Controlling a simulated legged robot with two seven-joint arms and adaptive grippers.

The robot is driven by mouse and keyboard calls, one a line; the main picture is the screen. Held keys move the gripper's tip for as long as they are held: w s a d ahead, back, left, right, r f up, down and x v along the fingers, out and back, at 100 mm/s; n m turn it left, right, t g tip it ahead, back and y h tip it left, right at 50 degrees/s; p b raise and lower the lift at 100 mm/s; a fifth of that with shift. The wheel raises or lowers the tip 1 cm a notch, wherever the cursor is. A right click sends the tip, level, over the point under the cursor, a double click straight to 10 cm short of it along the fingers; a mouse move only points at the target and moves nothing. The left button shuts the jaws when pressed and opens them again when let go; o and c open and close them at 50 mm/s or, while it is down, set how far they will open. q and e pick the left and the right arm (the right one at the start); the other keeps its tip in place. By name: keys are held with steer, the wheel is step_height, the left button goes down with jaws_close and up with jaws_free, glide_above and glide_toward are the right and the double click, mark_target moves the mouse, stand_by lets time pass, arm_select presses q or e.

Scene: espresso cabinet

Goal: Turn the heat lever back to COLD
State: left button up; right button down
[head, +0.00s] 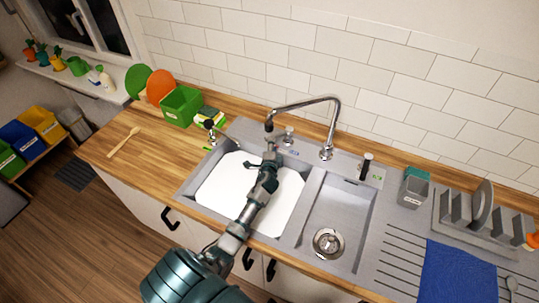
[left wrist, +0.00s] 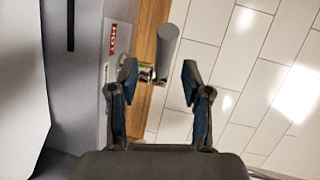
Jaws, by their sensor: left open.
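The heat lever (head: 289,131) is a small metal fitting on the sink's back ledge, left of the tall chrome tap. In the left wrist view its grey cylindrical handle (left wrist: 168,48) shows between and just beyond the fingertips. I cannot tell whether a finger touches it. A red HOT label (left wrist: 113,39) lies to its left in that view; no COLD label is readable. My left gripper (left wrist: 160,78) is open around the line of the handle. In the head view the left gripper (head: 271,148) reaches over the white basin to the back ledge. My right gripper is not in view.
The chrome tap (head: 331,125) arches close to the left gripper. A dark sprayer fitting (head: 211,128) stands to the left, and a black-topped dispenser (head: 366,162) to the right. The tiled wall (head: 400,90) is close behind. The wooden counter (head: 135,155) at left is mostly clear.

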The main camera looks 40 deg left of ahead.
arm_select(q)
steer(key=a+f+v, duration=0.1)
steer(key=v, duration=0.6)
steer(key=shift+s+r, duration=0.3)
steer(key=shift+s, duration=0.15)
steer(key=shift+d+r, duration=0.1)
steer(key=shift+d, duration=0.25)
